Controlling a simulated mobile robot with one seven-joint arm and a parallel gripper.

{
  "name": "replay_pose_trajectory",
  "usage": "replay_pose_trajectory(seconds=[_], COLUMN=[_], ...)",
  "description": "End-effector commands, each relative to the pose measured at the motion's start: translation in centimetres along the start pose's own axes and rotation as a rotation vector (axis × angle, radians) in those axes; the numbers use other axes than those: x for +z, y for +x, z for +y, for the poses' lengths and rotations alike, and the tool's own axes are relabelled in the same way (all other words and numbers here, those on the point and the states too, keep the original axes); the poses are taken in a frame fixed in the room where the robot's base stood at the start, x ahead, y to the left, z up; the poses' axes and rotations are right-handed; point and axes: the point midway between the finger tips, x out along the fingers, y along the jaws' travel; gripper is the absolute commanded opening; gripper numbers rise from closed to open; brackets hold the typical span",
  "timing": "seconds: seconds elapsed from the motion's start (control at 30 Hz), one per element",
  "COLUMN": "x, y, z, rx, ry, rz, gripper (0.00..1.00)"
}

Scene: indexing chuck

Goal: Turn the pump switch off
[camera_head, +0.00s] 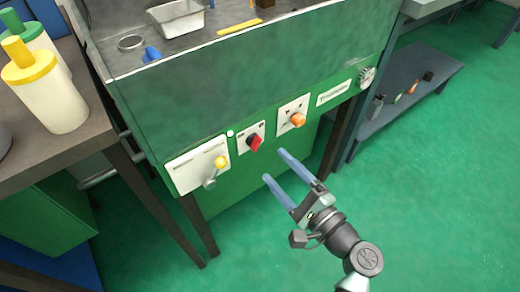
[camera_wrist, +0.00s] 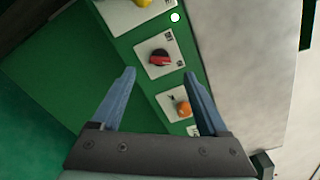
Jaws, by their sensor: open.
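The green machine's front panel carries a red rotary knob (camera_head: 255,142) on a white plate and an orange knob (camera_head: 298,119) on another plate to its right. The labels are too small to read, so I cannot tell which one is the pump switch. My gripper (camera_head: 273,165) is open and empty, in front of the panel and just below the red knob, apart from it. In the wrist view, the red knob (camera_wrist: 160,58) shows just beyond and between the fingertips (camera_wrist: 159,73). The orange knob (camera_wrist: 184,108) is partly behind the right finger there.
A yellow-knobbed lever (camera_head: 220,162) sits on the panel's left plate. A grey dial (camera_head: 366,77) is at its right end. A metal pan (camera_head: 178,18) lies in the machine's top tray. Bottles (camera_head: 52,90) stand on the left table. Green floor in front is clear.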

Motion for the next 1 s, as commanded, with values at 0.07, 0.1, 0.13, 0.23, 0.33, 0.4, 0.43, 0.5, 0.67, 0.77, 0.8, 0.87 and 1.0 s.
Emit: replay_pose_trajectory(seconds=[0.07, 0.1, 0.13, 0.23, 0.33, 0.4, 0.43, 0.5, 0.67, 0.77, 0.8, 0.87, 1.0], x=[-0.1, -0.1, -0.1, -0.1, -0.1, -0.1, -0.1, -0.1, 0.0, 0.0, 0.0, 0.0, 0.0], y=[1.8, 2.6, 3.2, 4.9, 6.1, 6.7, 6.8, 7.1, 7.3, 7.2, 7.2, 7.2, 7.2], z=[0.2, 0.2, 0.2, 0.1, 0.1, 0.1, 0.0, 0.0, 0.0, 0.0, 0.0, 0.0, 0.0], rx=[0.002, 0.002, 0.003, 0.001, 0.001, 0.001, 0.001, 0.000, 0.001, 0.001, 0.001, 0.001, 0.001], ry=[-0.004, -0.004, -0.004, -0.003, -0.004, -0.003, -0.003, -0.004, -0.003, -0.003, -0.003, -0.004, -0.004], rz=[-0.003, -0.002, -0.003, -0.001, -0.001, 0.000, 0.000, 0.001, 0.002, 0.002, 0.002, 0.002, 0.002], gripper=[0.78, 0.78, 0.78, 0.78, 0.78, 0.78, 0.78, 0.78, 0.78, 0.78, 0.74, 0.63, 0.38])
